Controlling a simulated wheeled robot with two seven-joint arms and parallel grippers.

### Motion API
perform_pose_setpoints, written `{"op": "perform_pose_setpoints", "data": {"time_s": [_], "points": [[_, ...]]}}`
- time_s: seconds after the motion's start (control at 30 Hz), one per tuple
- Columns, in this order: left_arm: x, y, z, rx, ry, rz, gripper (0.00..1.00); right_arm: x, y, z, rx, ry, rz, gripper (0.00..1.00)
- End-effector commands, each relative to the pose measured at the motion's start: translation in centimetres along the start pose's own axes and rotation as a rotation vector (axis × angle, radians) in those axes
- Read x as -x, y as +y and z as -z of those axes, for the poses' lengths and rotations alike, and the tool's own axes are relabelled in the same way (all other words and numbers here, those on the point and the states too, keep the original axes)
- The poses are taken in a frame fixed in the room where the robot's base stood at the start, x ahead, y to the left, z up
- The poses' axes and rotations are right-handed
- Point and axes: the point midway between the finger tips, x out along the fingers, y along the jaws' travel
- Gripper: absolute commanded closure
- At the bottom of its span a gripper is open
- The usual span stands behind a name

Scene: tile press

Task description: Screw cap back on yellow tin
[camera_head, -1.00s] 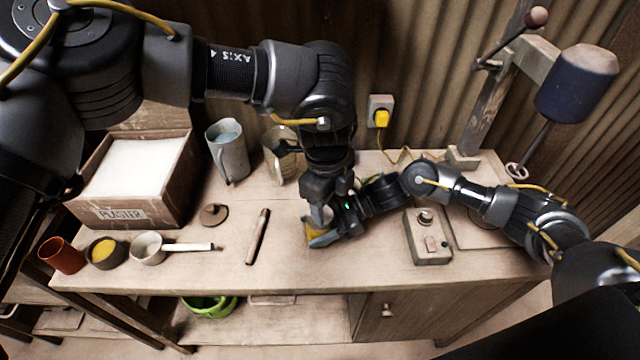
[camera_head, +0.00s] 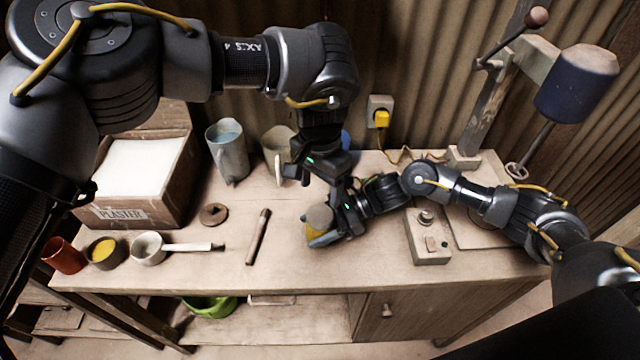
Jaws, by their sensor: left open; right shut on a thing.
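The yellow tin (camera_head: 315,234) stands on the bench near its front middle. My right gripper (camera_head: 328,234) comes in from the right and is shut on the tin's side. A round grey-brown top, which looks like the cap (camera_head: 320,217), sits over the tin; I cannot tell how tightly it sits. My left gripper (camera_head: 314,184) is open and empty, pointing down just above and behind the tin, apart from the cap. The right gripper's fingers hide part of the tin.
A wooden stick (camera_head: 258,237), a round brown lid (camera_head: 213,214) and a white ladle-like pot (camera_head: 148,248) lie to the left. A grey switch box (camera_head: 428,243) stands to the right. A metal jug (camera_head: 227,152) and a pale container (camera_head: 277,150) stand behind.

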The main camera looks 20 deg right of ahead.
Motion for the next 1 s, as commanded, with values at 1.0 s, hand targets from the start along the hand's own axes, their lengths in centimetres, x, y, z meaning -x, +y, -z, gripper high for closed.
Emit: {"op": "perform_pose_setpoints", "data": {"time_s": [1.0], "points": [[-8.0,0.0,0.0,-0.002,-0.001,0.0,0.36,0.0,0.0,-0.1,0.001,-0.001,0.0,1.0]]}}
